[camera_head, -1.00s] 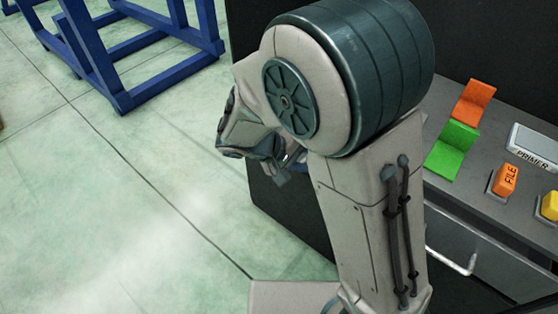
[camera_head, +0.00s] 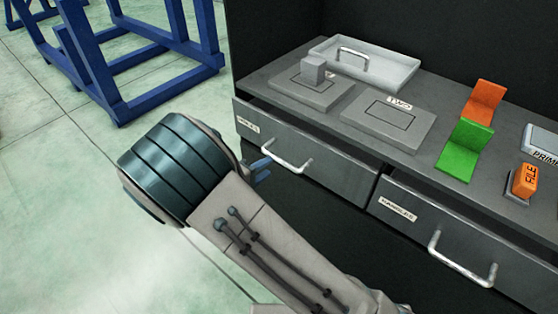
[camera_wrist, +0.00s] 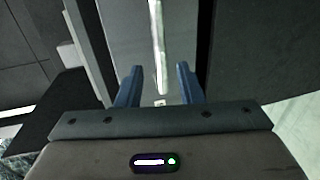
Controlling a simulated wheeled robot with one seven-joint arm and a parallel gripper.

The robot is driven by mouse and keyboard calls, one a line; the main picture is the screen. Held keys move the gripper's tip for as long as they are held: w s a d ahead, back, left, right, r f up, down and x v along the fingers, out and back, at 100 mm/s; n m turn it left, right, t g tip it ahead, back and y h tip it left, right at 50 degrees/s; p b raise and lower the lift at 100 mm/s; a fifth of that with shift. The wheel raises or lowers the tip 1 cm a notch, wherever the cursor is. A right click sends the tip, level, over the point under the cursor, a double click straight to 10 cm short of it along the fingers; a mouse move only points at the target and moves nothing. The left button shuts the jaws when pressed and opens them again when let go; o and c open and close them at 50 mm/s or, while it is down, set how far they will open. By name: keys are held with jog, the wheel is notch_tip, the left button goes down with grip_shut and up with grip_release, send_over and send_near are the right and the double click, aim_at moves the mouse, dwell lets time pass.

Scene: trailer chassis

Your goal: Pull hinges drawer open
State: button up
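The left drawer (camera_head: 330,172) is a grey front under the counter, with a small label (camera_head: 248,127) at its upper left that is too small to read surely. Its pale bar handle (camera_head: 288,157) is at mid-front. My gripper (camera_head: 260,170) is just left of this handle, partly hidden behind my arm. In the wrist view, my gripper (camera_wrist: 158,82) has its two blue fingers apart. A pale bar handle (camera_wrist: 157,45) lies ahead, lined up with the gap between them. I cannot tell whether the fingers reach around it.
The right drawer (camera_head: 415,232), apparently labelled HANDLES, has its own handle (camera_head: 462,262). The counter (camera_head: 420,160) holds a grey tray (camera_head: 395,72), flat plates, a green stand (camera_head: 460,158), an orange stand (camera_head: 485,100) and a FILE block (camera_head: 524,181). A blue frame (camera_head: 170,65) stands behind; open floor lies left.

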aim_at(279, 158)
jog(key=x, duration=0.7)
jog(key=shift+b, duration=0.3)
grip_shut()
